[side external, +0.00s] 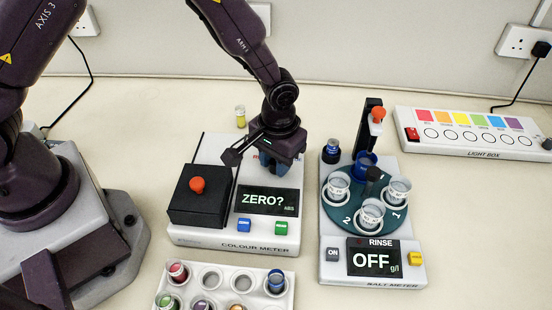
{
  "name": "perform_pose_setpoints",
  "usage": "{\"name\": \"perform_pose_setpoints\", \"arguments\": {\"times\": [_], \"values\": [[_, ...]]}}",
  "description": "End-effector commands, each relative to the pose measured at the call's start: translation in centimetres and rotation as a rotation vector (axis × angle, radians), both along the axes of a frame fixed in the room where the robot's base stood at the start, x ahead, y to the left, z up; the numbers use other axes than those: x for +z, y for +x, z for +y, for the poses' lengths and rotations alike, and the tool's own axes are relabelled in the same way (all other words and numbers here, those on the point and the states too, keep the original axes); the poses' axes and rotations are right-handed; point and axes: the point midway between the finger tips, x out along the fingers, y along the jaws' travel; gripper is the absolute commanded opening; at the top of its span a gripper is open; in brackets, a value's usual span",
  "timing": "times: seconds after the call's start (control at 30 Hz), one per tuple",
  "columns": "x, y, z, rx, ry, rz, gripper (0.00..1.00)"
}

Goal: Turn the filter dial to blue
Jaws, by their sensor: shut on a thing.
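The colour meter (180,232) is a white box with a black lidded block (200,205), an orange knob on that block, and a display reading "ZERO? ABS". My gripper (287,176) points down at the back right of the meter's top, behind the display. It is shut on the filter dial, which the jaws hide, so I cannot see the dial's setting. Part of a red letter shows at the gripper's left edge.
A blue button (244,225) and a green button (281,228) sit below the display. The salt meter (333,270) with cups on its turntable stands close to the right. A vial tray (222,305) is in front; a light box (475,150) is back right.

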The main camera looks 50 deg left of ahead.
Motion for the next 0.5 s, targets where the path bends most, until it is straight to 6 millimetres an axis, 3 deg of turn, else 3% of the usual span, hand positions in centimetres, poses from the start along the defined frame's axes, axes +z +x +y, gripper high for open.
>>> {"name": "perform_pose_setpoints", "arguments": {"times": [0.5], "values": [[0.09, -0.03, 0.02, -0.381, -0.001, -0.001, 0.05]]}}
